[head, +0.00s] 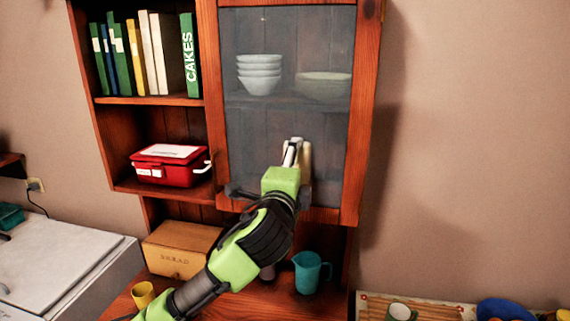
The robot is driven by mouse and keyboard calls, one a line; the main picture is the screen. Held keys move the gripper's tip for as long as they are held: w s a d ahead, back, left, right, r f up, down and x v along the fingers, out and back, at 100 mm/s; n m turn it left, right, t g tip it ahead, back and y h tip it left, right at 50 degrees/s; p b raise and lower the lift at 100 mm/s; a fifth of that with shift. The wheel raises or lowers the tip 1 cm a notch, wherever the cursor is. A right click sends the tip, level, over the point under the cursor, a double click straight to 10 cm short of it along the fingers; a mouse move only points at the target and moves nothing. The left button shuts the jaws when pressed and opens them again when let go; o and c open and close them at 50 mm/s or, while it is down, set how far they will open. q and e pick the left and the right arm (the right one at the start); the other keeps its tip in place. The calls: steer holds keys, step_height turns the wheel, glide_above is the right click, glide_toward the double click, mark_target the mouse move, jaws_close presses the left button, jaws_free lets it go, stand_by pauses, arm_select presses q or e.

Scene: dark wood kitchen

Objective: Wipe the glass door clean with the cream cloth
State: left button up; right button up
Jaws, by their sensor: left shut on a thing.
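The glass door (316,48) of the wooden wall cabinet is in the upper middle of the head view, and its pane looks greyish and hazy. My left gripper (294,152) is in front of the lower middle of the pane, its arm reaching up from the lower left. It is shut on the cream cloth (307,160), which shows as a small pale strip beside the fingers. The gripper hides most of the cloth, and I cannot tell whether the cloth touches the glass. My right gripper is not in view.
Stacked bowls (259,72) and a wide bowl (323,88) stand behind the glass. Left shelves hold books (164,55) and a red box (170,167). Below are a bread box (180,250), a teal jug (307,272) and a yellow cup (143,294). Bare wall lies right.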

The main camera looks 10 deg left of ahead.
mark_target(256, 156)
arm_select(q)
steer(key=shift+d+r, duration=0.1)
steer(key=shift+d, duration=0.1)
steer(key=shift+w+a+p, duration=0.15)
steer(key=shift+a+p, duration=1.25)
steer(key=shift+a, duration=4.1)
steer(key=shift+d, duration=0.1)
steer(key=shift+s+f, duration=0.2)
steer(key=shift+s, duration=0.35)
steer(key=shift+s+r, duration=0.1)
steer(key=shift+s, duration=2.25)
